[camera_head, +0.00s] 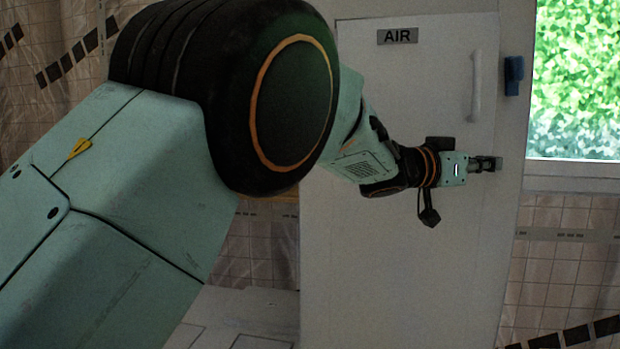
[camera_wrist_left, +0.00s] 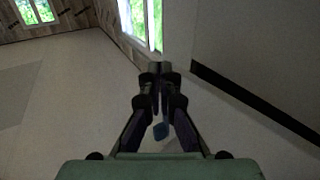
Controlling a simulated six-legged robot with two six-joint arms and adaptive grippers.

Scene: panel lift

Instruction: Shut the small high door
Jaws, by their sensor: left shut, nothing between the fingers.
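The small high door (camera_head: 420,70) is a pale panel with an AIR label (camera_head: 397,36) in the upper part of a tall white cabinet. It has a pale upright handle (camera_head: 477,86) near its right edge. It lies flush or nearly flush with the frame; I cannot tell if a narrow gap is left. My left gripper (camera_head: 490,163) is shut and empty, near the door's right side below the handle; contact is unclear. In the left wrist view its fingers (camera_wrist_left: 160,75) are together. My arm hides the door's lower left part. My right gripper is not in view.
A small blue piece (camera_head: 514,75) sits on the frame right of the handle. A bright window (camera_head: 580,80) is at the right, above a tiled wall (camera_head: 565,270). The cabinet front below my gripper is clear.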

